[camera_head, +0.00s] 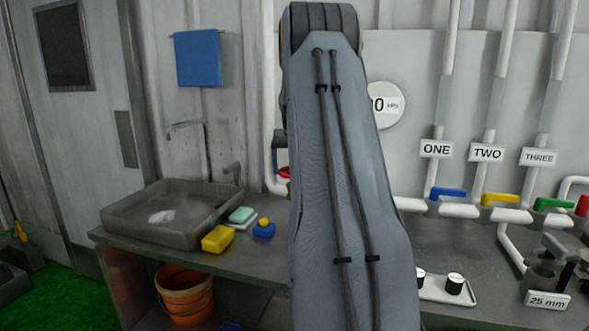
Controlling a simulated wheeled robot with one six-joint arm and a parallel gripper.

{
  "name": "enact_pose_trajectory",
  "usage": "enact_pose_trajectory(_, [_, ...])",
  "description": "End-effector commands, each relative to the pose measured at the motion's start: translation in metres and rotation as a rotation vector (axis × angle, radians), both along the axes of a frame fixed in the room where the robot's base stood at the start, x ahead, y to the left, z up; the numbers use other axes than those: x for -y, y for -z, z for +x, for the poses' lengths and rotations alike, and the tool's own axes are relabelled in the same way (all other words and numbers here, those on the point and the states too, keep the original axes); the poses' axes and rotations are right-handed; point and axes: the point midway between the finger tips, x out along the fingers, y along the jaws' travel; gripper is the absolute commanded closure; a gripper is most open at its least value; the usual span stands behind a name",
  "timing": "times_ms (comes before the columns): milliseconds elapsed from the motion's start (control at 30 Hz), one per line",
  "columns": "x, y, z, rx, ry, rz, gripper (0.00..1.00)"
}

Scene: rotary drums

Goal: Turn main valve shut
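My own grey arm link stands upright across the middle of the view and hides what is behind it. My gripper is not in view. A small part of a red fitting (284,172) shows at the arm's left edge, by a white pipe; it may be the main valve, but I cannot tell. Three lever handles sit on white pipes at the right: blue (448,193) under the sign ONE, yellow (501,198) under TWO, green (553,204) under THREE. Another red part (583,205) is cut off at the right edge. A round gauge (386,105) is partly hidden by my arm.
An orange bucket (185,296) is below. A white tray (444,292) and a sign reading 25 mm (547,300) are at right.

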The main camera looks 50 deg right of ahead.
Motion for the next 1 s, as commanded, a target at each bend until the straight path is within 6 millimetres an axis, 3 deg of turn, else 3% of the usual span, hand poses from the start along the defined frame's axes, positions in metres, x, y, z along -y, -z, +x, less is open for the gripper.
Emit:
enact_pose_trajectory(667, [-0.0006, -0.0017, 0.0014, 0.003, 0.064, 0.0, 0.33])
enact_pose_trajectory(700, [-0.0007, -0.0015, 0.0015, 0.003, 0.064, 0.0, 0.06])
enact_pose_trajectory(733, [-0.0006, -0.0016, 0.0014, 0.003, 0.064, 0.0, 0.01])
enact_pose_trajectory(1000, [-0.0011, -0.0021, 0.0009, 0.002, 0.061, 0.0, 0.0])
